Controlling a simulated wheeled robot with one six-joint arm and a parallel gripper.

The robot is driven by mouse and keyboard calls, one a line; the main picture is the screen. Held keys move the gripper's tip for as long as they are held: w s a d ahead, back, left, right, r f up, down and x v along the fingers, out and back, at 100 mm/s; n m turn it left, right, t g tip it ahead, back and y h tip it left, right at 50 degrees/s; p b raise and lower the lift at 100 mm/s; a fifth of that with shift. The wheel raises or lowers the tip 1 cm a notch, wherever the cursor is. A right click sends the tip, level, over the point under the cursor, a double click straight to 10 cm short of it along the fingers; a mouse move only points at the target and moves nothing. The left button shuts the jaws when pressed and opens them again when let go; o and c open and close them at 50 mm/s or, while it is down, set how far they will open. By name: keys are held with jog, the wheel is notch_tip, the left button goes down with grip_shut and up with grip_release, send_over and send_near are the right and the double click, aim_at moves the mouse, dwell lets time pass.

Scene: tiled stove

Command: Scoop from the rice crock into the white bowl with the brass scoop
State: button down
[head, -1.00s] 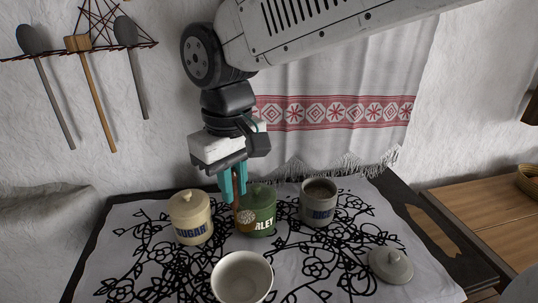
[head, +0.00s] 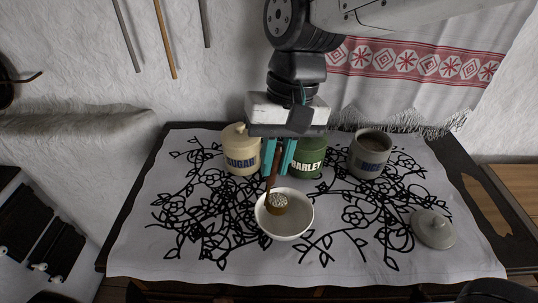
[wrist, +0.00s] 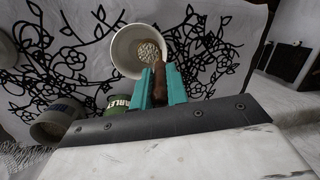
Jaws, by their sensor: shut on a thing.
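My gripper (head: 278,170) is shut on the brown handle (wrist: 158,85) of the brass scoop (head: 277,204). The scoop hangs down with its head over the white bowl (head: 300,232), and pale grains show in the head. In the wrist view the scoop head (wrist: 148,50) also lies over the bowl's opening (wrist: 122,50). I cannot tell whether the scoop touches the bowl. The bowl's visible inside looks empty. The grey rice crock (head: 368,160) stands open at the back right, with dark-looking contents. It also shows in the wrist view (wrist: 50,128).
The cream sugar crock (head: 241,158) and green barley crock (head: 310,160) stand lidded behind the bowl, close to my fingers. A grey lid (head: 433,230) lies at the right. The patterned cloth (head: 150,255) is clear at front left.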

jog(key=w+d+f+g+y, duration=0.5)
jog(key=g+y, duration=0.2)
jog(key=shift+w+d, duration=0.2)
jog(key=shift+w, duration=0.15)
dwell(1.0)
jog(key=shift+r+t+h, duration=0.95)
jog(key=shift+t+h, duration=0.5)
jog(key=shift+r+t+h, duration=1)
jog(key=shift+t+h, duration=0.5)
jog(key=shift+r+t+h, duration=0.95)
jog(key=shift+t+h, duration=0.5)
jog(key=shift+s, duration=0.1)
